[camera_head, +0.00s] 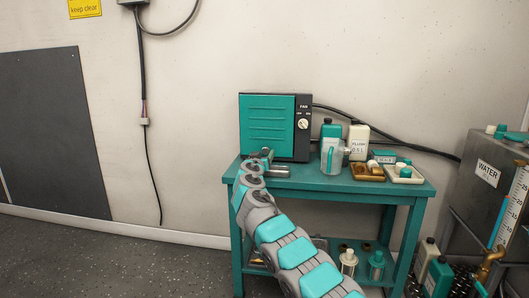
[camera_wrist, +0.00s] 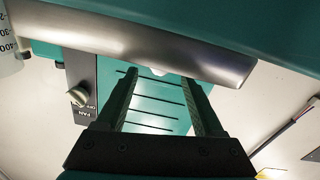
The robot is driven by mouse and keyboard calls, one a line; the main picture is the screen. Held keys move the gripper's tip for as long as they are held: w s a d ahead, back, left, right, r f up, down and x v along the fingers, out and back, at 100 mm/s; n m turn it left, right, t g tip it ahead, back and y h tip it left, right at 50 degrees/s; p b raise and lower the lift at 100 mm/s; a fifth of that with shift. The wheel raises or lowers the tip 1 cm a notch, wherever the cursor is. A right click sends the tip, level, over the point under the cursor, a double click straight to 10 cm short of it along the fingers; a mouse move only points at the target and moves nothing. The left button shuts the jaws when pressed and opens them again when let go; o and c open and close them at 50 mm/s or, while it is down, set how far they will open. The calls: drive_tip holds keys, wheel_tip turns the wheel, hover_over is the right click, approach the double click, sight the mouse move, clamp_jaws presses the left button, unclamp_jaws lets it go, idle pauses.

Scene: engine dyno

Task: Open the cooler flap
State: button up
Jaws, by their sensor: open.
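The cooler (camera_head: 276,128) is a dark box with a teal louvred front flap (camera_head: 266,124), standing at the back left of the teal table. The flap looks closed. In the wrist view, which is upside down, the slotted teal flap (camera_wrist: 150,108) shows between my fingers. My gripper (camera_head: 266,155) is in front of the flap's lower part. In the wrist view my gripper (camera_wrist: 160,76) is open and empty, its tips close to the bar; contact cannot be told.
The teal table (camera_head: 310,181) also holds a teal bottle (camera_head: 329,135), a white bottle (camera_head: 357,143), a clear jug (camera_head: 331,155) and trays (camera_head: 367,174) at right. The fan knob (camera_head: 303,124) is right of the flap. A water tank (camera_head: 487,165) stands far right.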

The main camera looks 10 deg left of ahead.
sight(265, 151)
drive_tip(key=shift+w+p, duration=0.4)
drive_tip(key=shift+w, duration=0.6)
drive_tip(key=shift+w+f, duration=0.15)
drive_tip(key=shift+w, duration=0.5)
clamp_jaws()
idle(0.5)
